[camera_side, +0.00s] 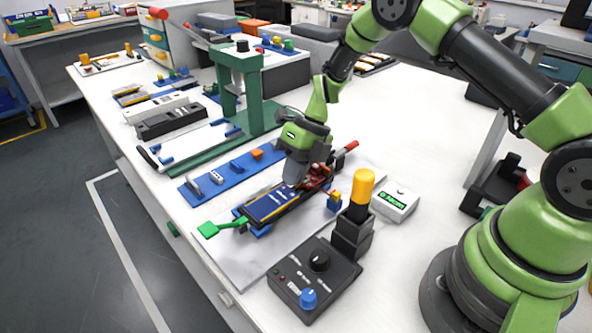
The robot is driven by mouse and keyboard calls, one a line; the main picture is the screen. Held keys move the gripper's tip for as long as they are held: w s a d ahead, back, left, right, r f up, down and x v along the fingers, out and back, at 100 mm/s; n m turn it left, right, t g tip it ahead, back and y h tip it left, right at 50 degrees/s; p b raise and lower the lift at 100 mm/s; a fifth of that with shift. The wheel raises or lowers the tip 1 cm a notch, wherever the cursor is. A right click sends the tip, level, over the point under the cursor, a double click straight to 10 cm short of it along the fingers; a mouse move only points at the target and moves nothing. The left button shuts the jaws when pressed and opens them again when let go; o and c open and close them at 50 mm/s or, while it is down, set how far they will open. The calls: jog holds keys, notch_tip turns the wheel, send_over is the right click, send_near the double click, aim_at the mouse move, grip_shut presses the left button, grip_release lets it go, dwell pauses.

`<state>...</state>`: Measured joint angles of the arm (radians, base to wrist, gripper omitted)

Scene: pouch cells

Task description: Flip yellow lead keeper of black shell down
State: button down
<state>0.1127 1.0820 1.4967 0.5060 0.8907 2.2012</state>
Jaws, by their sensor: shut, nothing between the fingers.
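The black shell (291,208) lies on a light grey plate in the middle of the bench, with a dark blue pouch cell (268,204) in it. My gripper (294,183) points down over the far right end of the cell, its fingers shut and empty. It is too small to tell whether the fingertips touch anything. Red parts (319,177) show just right of the gripper. A small yellow piece (335,196) sits on a blue block beside the shell's right side; I cannot tell whether it is the yellow lead keeper. My gripper hides part of the shell's far end.
A green handle (208,229) sticks out at the near left. A control box (314,279) and a yellow-topped post (362,188) stand in front and right. A white box (394,202) lies beyond the post. A blue rail (231,172) and green press (249,88) stand behind.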

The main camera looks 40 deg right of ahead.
jog(key=shift+a+f+h, duration=0.15)
jog(key=shift+a+h, duration=0.15)
jog(key=shift+h, duration=0.4)
jog(key=shift+a+f, duration=0.25)
jog(key=shift+a, duration=0.05)
jog(key=shift+a+f, duration=0.25)
jog(key=shift+d, duration=0.15)
